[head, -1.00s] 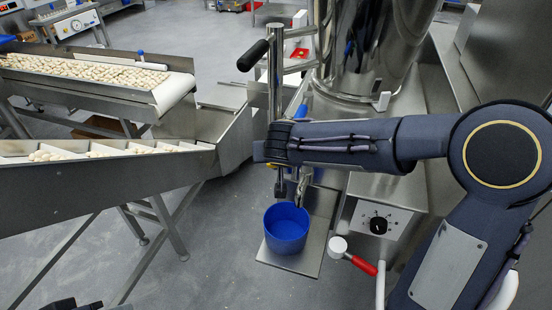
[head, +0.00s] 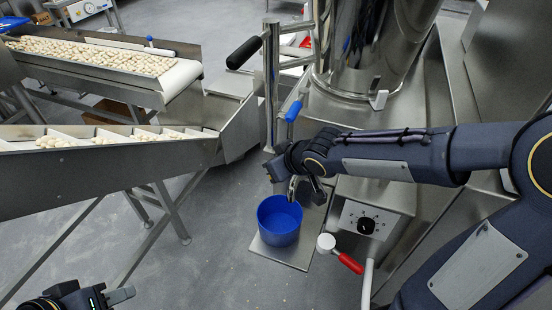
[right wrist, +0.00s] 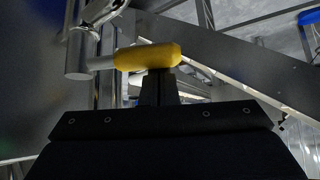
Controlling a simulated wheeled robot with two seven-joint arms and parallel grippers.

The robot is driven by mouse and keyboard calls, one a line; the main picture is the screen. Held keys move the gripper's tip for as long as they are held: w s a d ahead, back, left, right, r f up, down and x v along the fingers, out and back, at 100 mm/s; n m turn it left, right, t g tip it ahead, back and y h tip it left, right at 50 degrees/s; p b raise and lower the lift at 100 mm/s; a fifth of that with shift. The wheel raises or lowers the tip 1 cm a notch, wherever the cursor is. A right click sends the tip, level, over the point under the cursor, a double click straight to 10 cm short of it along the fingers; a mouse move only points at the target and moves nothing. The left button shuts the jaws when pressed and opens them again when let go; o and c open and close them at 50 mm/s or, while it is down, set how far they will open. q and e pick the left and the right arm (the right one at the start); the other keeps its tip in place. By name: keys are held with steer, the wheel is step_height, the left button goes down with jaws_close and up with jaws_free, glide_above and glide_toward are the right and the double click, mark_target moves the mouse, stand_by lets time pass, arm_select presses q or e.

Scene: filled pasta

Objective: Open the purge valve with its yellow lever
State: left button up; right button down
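The yellow lever (right wrist: 148,57) of the purge valve lies roughly level across the right wrist view, joined at its left end to a metal stem (right wrist: 82,55). My right gripper (right wrist: 158,75) has its dark fingers close together, with their tips at the lever's lower edge. I see no gap between them and cannot tell whether they grip the lever or only touch it. In the head view my right arm hides the lever; only a bit of metal outlet shows above the blue tub (head: 279,219). My left gripper (head: 122,295) is low at the left, away from the valve; its opening is unclear.
The tub stands on a metal plate (head: 284,255). A red-handled lever (head: 350,262) and a dial box (head: 368,226) are to its right. A blue handle (head: 293,111) is above my right wrist. A pasta conveyor (head: 95,58) and chute (head: 110,175) fill the left.

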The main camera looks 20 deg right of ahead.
steer(key=shift+s+d+f, duration=0.1)
steer(key=shift+s+d, duration=0.2)
steer(key=shift+s, duration=0.3)
arm_select(q)
steer(key=shift+s+d+f, duration=0.1)
steer(key=shift+d+f, duration=0.15)
steer(key=shift+d, duration=0.1)
arm_select(e)
steer(key=shift+s+d, duration=0.25)
steer(key=shift+s, duration=0.15)
steer(key=shift+d, duration=0.1)
